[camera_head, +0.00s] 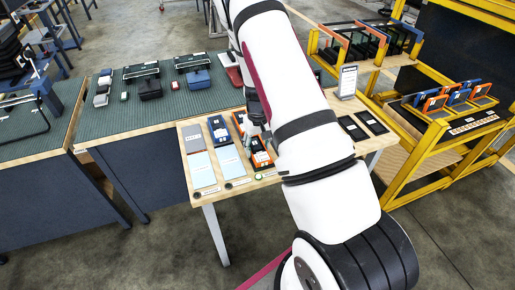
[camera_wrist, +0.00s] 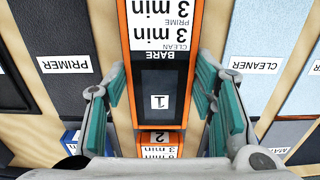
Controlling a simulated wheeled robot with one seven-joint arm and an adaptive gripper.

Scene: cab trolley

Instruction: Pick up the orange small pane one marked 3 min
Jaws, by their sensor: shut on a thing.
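An orange-framed pane (camera_wrist: 163,30) fills the middle of the wrist view. Its white label reads 3 min, PRIME and CLEAN, with BARE and a dark window marked 1 below. My gripper (camera_wrist: 160,82) has its teal fingers on either side of this pane, shut on its long edges. A second orange pane (camera_wrist: 160,150), with a 2 and 3 min, shows just beyond it, partly cut off by my gripper. In the head view an orange pane (camera_head: 262,159) lies on the wooden table beside my gripper (camera_head: 256,140), which my arm partly hides.
A dark PRIMER mat (camera_wrist: 60,40) lies left of the pane and a light blue CLEANER mat (camera_wrist: 262,45) right of it. A blue pane (camera_head: 218,130) lies nearby. A yellow rack (camera_head: 400,185) with more panes stands right of the table.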

